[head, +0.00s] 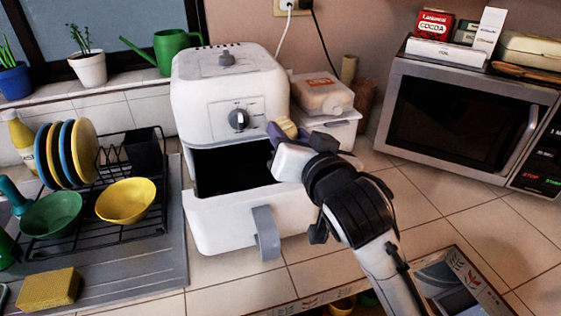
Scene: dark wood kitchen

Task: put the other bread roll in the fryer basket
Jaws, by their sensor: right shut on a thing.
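The white air fryer (228,88) stands on the tiled counter with its basket (225,222) pulled out toward me. The basket's inside is dark, and I cannot see what lies in it. My right gripper (283,132) is shut on a small tan bread roll (289,127), mostly hidden by the gripper. It holds the roll at the right side of the fryer, above the basket's right rim. My left gripper is not in view.
A dish rack (150,222) with plates and bowls stands left of the fryer, a yellow sponge (48,289) in front of it. Food containers (322,93) stand behind my right gripper. A microwave (455,118) is at the right. The counter before it is clear.

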